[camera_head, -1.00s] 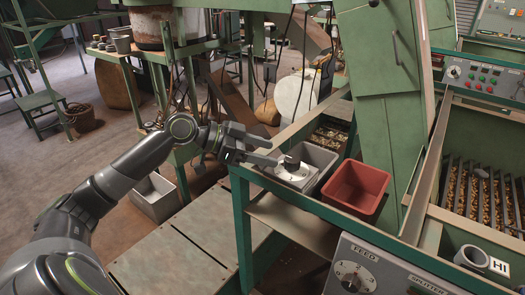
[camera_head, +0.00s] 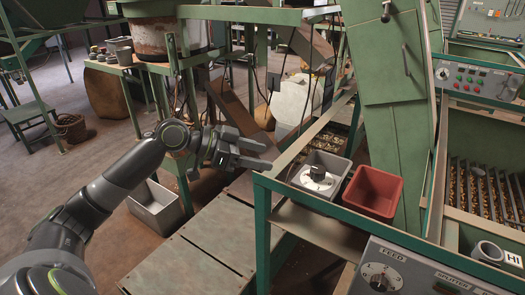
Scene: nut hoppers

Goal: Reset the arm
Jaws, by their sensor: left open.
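My left arm comes in from the left, and its gripper (camera_head: 264,155) is open and empty. It hangs in the air just left of the grey box (camera_head: 333,160) on the green frame. A white dial plate with a black knob (camera_head: 316,173) shows at the front of that box. The fingers point right, toward the dial, with a clear gap between them and the knob. My right gripper is not in view.
A red bin (camera_head: 373,192) stands right of the grey box. A grey bin (camera_head: 154,207) sits low behind my arm. Green frame posts stand behind the gripper.

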